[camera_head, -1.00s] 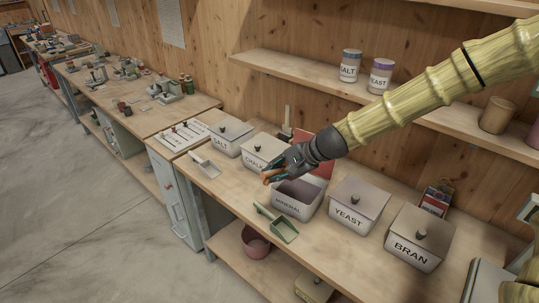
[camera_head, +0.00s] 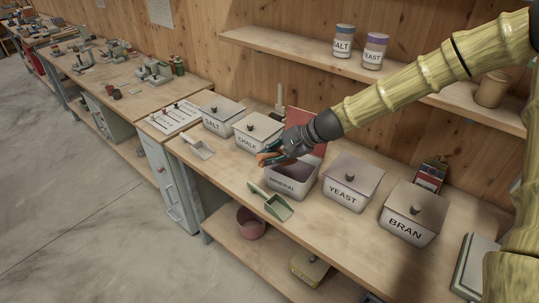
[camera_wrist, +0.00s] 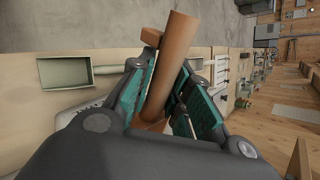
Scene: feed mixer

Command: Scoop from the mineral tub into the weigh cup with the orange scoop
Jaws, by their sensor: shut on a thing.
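My gripper (camera_head: 272,157) is shut on an orange-brown cylindrical handle, seen as the orange scoop's handle (camera_wrist: 170,65) between the teal finger pads in the wrist view. The scoop's bowl is hidden, so I cannot tell whether it holds anything. The gripper is above the left back part of the open mineral tub (camera_head: 283,187) in the head view. The tub's inside is dark and partly covered by the gripper. I cannot pick out a weigh cup for certain.
A green scoop (camera_head: 271,203) lies in front of the mineral tub, and a pale scoop (camera_head: 198,146) lies further left. Lidded salt (camera_head: 212,125), chalk (camera_head: 247,141), yeast (camera_head: 342,192) and bran (camera_head: 405,228) tubs flank it. A pink pot (camera_head: 251,222) is on the lower shelf.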

